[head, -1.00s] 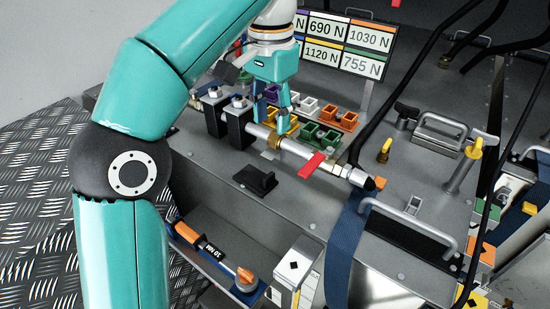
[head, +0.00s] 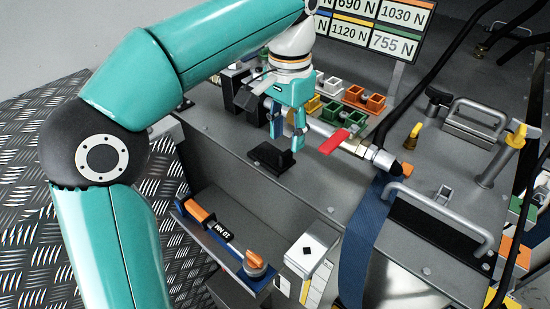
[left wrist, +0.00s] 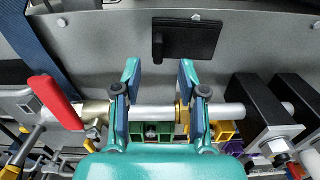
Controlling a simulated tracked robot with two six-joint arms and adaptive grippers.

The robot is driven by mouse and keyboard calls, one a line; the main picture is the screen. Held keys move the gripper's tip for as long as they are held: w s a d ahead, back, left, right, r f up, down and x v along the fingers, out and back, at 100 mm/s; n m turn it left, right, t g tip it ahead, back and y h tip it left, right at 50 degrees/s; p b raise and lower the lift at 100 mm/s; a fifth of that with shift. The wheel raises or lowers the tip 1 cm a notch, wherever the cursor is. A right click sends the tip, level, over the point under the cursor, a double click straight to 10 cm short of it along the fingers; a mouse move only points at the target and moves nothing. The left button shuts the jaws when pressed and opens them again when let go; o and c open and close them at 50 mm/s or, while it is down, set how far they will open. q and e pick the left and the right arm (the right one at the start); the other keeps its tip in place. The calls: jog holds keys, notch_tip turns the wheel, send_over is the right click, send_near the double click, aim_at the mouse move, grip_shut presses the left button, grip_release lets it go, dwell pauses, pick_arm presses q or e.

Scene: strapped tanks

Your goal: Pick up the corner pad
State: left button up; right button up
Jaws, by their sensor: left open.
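The corner pad (head: 270,157) looks like a black flat plate with a raised fin, lying on the grey metal top near its front edge. In the left wrist view the pad (left wrist: 190,40) is beyond the fingertips, a little right of centre. My left gripper (head: 287,140) is open, its fingers pointing down just behind and right of the pad in the head view. In the left wrist view my left gripper (left wrist: 160,76) has nothing between its fingertips, and the pad is apart from them. My right gripper is not in view.
A metal bar (head: 325,129) with a red lever (head: 334,141) runs close to the fingers. Black blocks (left wrist: 255,115) stand beside it. A blue strap (head: 366,245) crosses the front edge. A torque wrench (head: 222,233) lies in a tray below. Coloured sockets (head: 353,95) stand behind.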

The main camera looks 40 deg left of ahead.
aim_at(286, 152)
pick_arm(q)
jog(key=f, duration=0.5)
jog(key=shift+s, duration=0.2)
grip_shut()
